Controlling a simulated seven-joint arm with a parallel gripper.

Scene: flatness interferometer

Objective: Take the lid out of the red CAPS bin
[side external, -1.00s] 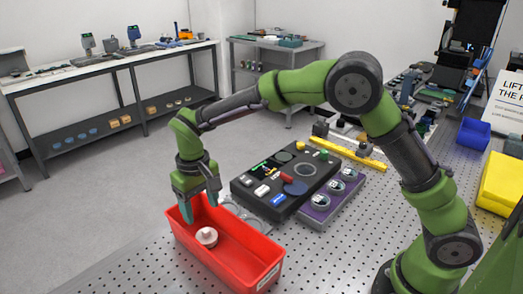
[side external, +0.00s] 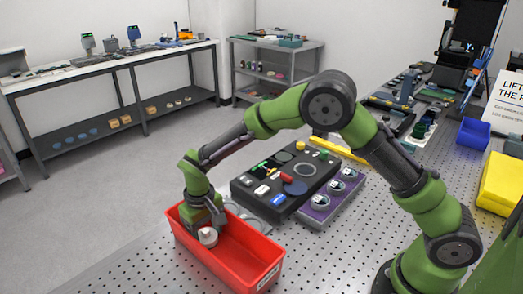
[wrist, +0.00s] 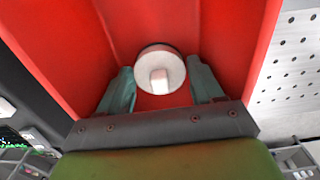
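The red bin (side external: 245,256) stands on the perforated table, and its red walls fill much of the wrist view (wrist: 232,40). The lid (side external: 208,237) is a round, pale disc with a raised knob, lying in the bin towards its far end. In the wrist view the lid (wrist: 158,62) shows with its knob between the two teal fingers. My gripper (wrist: 162,90) is open, with a visible gap between each finger and the knob. In the side view my gripper (side external: 206,222) is lowered into the bin, and its fingertips are partly hidden by the lid and bin.
A black panel (side external: 250,193) with coloured parts and a purple tray (side external: 318,211) with round pieces stand right of the bin. Grey rings (side external: 243,212) lie close behind the bin. A blue bin (side external: 473,134) and a yellow bin (side external: 502,186) stand far right. Bare table lies in front.

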